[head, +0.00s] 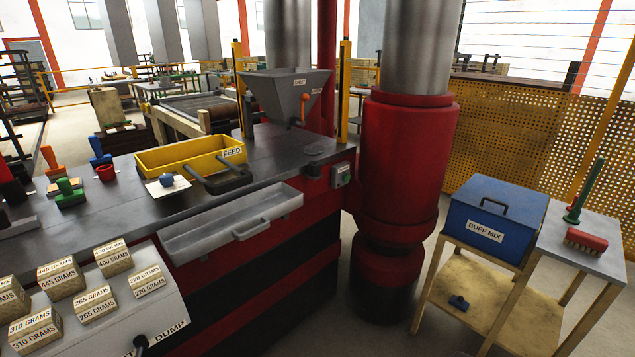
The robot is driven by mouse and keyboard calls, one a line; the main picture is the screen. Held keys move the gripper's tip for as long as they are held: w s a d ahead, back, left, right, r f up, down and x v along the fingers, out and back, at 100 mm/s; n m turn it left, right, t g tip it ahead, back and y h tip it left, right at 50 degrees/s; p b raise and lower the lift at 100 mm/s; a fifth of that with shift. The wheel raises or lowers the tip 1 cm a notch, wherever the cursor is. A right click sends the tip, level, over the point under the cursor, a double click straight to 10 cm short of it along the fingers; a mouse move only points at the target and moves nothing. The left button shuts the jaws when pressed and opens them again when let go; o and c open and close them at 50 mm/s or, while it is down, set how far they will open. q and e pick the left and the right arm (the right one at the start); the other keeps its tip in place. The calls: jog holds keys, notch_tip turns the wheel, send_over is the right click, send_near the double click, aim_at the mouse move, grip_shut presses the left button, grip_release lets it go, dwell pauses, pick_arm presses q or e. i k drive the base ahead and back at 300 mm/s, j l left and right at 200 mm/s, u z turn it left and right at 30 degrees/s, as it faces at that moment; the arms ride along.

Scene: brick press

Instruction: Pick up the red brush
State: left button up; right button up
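A red brush (586,240) with a block-shaped body lies on the grey top of the small side table (592,262) at the far right. It sits near the front of that top, right of the blue box. A green upright handle on a round base (585,192) stands just behind it. Nothing covers the brush. Neither of my grippers shows in the head view.
A blue box (485,235) labelled BUFF MIX stands left of the brush. The red press column (405,150), yellow feed tray (165,158) and labelled gram blocks (95,301) are further left. Perforated yellow fencing (520,130) stands behind.

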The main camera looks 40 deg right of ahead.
aim_at(593, 244)
jog(key=z, duration=3.15)
jog(key=i, duration=0.1)
